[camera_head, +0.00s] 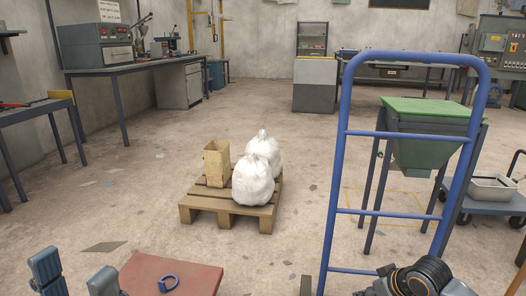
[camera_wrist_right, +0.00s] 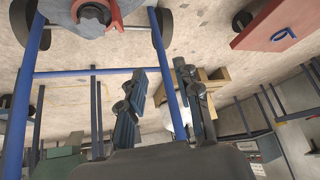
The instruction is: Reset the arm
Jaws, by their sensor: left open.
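My left gripper (camera_head: 76,280) shows at the bottom left of the head view. Its two blue-grey fingers are apart, with nothing between them, left of a red tabletop. My right gripper (camera_wrist_right: 158,70) shows in the right wrist view. Its two dark fingers stand apart with a clear gap and hold nothing. Blue tube frame parts cross the view behind and beside these fingers. I cannot clearly make out the right gripper's fingers in the head view.
A red tabletop (camera_head: 180,274) carries a blue ring (camera_head: 168,284). A blue tube frame (camera_head: 338,190) stands close on the right, before a green-topped hopper (camera_head: 425,108). A wooden pallet (camera_head: 200,203) holds white sacks (camera_head: 252,182) and a box (camera_head: 216,163).

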